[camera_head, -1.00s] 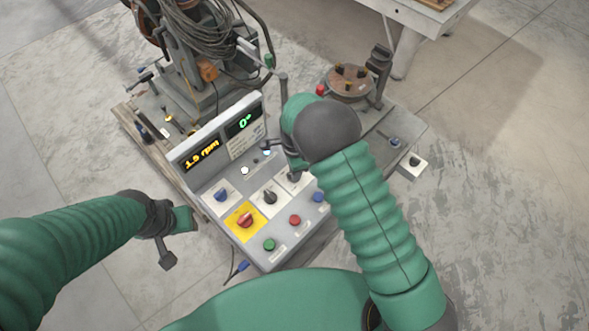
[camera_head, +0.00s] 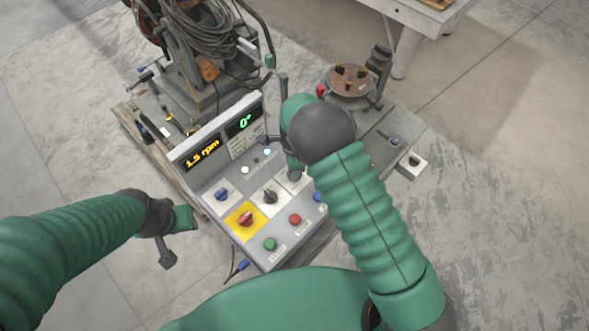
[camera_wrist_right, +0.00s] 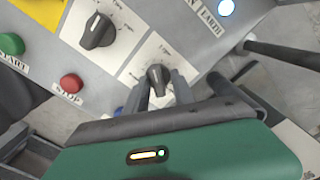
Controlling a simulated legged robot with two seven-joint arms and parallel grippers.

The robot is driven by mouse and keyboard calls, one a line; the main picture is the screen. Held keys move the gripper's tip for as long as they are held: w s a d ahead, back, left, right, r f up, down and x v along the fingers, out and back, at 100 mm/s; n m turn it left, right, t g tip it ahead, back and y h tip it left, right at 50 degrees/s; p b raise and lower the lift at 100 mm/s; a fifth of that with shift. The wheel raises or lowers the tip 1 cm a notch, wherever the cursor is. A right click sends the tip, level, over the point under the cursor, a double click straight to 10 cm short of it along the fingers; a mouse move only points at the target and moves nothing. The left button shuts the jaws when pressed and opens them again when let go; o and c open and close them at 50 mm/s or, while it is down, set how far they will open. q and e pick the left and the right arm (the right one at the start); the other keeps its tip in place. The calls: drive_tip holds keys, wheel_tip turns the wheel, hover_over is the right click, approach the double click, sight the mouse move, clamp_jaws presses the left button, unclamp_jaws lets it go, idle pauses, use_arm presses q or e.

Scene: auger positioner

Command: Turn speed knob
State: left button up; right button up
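The control panel (camera_head: 232,243) has a display reading 1.5 rpm (camera_head: 202,154) and one reading 0° (camera_head: 243,121). In the right wrist view, a dark knob (camera_wrist_right: 158,76) on a white plate lies between the fingertips of my right gripper (camera_wrist_right: 161,84). The fingers stand apart on either side of it; I cannot tell whether they touch it. Its label is too small to read. In the head view my right gripper (camera_head: 293,174) is over the panel's right side, mostly hidden by my arm. My left gripper (camera_head: 175,241) hangs empty left of the panel.
Beside that knob are another black knob (camera_wrist_right: 97,31), a red stop button (camera_wrist_right: 71,83) and a green start button (camera_wrist_right: 11,43). A red knob on a yellow plate (camera_head: 246,220) and a blue knob (camera_head: 222,194) are further left. Machinery (camera_head: 200,75) stands behind the panel.

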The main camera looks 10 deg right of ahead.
drive_tip(key=shift+o, duration=0.3)
drive_tip(key=shift+s, duration=0.1)
wheel_tip(320, 180, up, 17)
drive_tip(key=b, duration=0.2)
drive_tip(key=shift+f, duration=0.15)
drive_tip(key=s+d+f+n+t+b, duration=0.1)
drive_tip(key=s+d+n, duration=0.3)
drive_tip(key=s+n, duration=0.5)
drive_tip(key=s+d+f+n+t+b, duration=0.1)
drive_tip(key=s+d+f+n, duration=0.3)
drive_tip(key=s+n, duration=0.5)
drive_tip(key=shift+d+t, duration=0.3)
drive_tip(key=shift+d, duration=0.05)
